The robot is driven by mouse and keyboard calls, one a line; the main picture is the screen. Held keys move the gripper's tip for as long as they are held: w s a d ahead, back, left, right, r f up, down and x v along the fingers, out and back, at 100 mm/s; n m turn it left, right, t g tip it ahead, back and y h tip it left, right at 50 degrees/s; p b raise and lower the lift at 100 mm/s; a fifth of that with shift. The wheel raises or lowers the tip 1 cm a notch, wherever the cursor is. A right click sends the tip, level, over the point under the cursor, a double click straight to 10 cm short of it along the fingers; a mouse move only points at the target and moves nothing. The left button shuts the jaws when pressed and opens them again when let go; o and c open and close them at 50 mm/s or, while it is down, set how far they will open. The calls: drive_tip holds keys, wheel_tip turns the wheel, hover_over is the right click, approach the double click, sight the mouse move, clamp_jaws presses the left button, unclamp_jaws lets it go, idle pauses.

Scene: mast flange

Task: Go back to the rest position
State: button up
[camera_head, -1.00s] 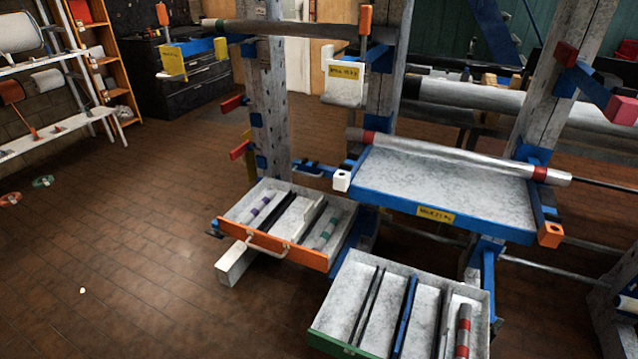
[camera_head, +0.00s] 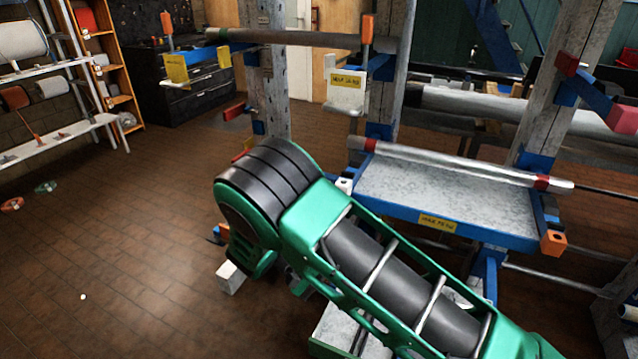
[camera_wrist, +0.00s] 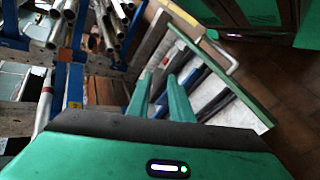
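My gripper (camera_wrist: 160,95) shows in the wrist view as two green fingers pointing up the picture. They stand apart with nothing between them. Beyond them, lower in the scene, is an open grey drawer with a green front (camera_wrist: 250,108) and a pale handle (camera_wrist: 223,50). Dark and blue dividers run through it. I cannot tell the distance. In the head view my green arm crosses the lower middle and hides the orange-front drawer and most of the green-front drawer (camera_head: 328,335). My gripper does not show there.
A blue-edged tray (camera_head: 450,195) with a striped tube (camera_head: 455,164) lies right of my arm. Rack posts (camera_head: 270,80) stand behind. Metal tubes (camera_wrist: 110,22) show at the wrist view's upper left. The brown floor (camera_head: 110,240) at left is mostly clear.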

drive_tip(key=s+d+r+m+g+y, duration=0.2)
drive_tip(key=d+r+y, duration=0.5)
drive_tip(key=d+r, duration=1.25)
drive_tip(key=s+d+r+m+t+y, duration=0.2)
drive_tip(key=s+d, duration=0.4)
drive_tip(key=s, duration=0.3)
drive_tip(key=s+d+r+m+t+y, duration=0.2)
drive_tip(key=s+d+r+m+t, duration=0.1)
drive_tip(key=s+d, duration=0.4)
drive_tip(key=s+r, duration=0.1)
drive_tip(key=s, duration=0.2)
drive_tip(key=shift+s+r+y, duration=0.3)
drive_tip(key=shift+r, duration=0.05)
drive_tip(key=shift+w+f, duration=0.25)
drive_tip(key=shift+w, duration=0.4)
